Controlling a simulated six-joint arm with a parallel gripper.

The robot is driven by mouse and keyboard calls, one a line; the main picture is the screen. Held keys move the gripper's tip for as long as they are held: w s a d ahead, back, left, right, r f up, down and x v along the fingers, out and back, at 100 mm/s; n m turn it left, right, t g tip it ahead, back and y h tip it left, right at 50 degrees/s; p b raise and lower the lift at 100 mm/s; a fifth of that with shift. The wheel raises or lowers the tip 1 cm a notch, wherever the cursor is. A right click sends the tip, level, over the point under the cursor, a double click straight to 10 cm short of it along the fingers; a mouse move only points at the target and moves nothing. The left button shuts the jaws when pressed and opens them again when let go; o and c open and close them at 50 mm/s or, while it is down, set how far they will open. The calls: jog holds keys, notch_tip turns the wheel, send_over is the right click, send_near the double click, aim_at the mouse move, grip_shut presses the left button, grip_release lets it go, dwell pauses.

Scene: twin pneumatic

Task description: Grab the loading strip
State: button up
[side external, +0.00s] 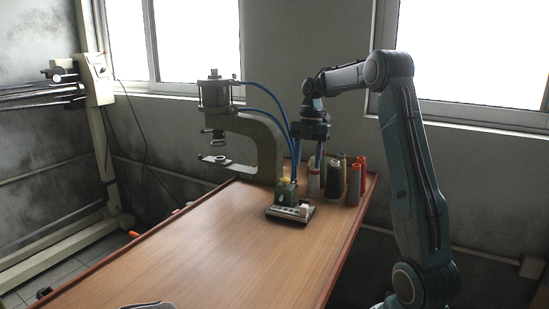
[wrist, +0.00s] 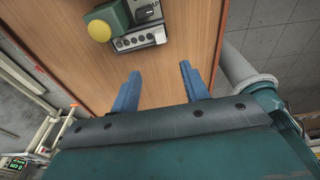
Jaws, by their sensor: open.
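My gripper (side external: 307,160) hangs over the far end of the wooden table, in front of the thread spools. In the wrist view its two blue fingers (wrist: 158,78) are spread apart with only bare wood between them. No part can be named the loading strip with certainty. A grey strip with several round dark spots (wrist: 141,39) lies beyond the fingertips, beside a green box with a yellow button (wrist: 103,27). In the side view a flat pale-topped unit (side external: 290,212) lies by the press foot, apart from the fingers.
A pneumatic press (side external: 267,145) with blue hoses stands left of my gripper. Several thread spools (side external: 335,180) crowd the table's far right corner. The wooden table (side external: 220,255) is mostly clear toward the front. A grey object (side external: 148,305) is cut off at the bottom edge.

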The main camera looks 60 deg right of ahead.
jog(key=shift+d+f, duration=0.15)
jog(key=shift+d, duration=0.05)
jog(key=shift+f, duration=0.1)
send_over(305, 205)
jog(key=shift+w+d+f, duration=0.1)
jog(key=shift+d+f, duration=0.1)
jog(key=shift+f, duration=1.9)
jog(key=shift+d+f, duration=0.15)
jog(key=shift+f, duration=1.9)
jog(key=shift+f, duration=0.15)
jog(key=shift+a+f, duration=0.15)
jog(key=shift+f, duration=1.05)
jog(key=shift+a+f, duration=0.15)
jog(key=shift+f, duration=1.05)
grip_shut()
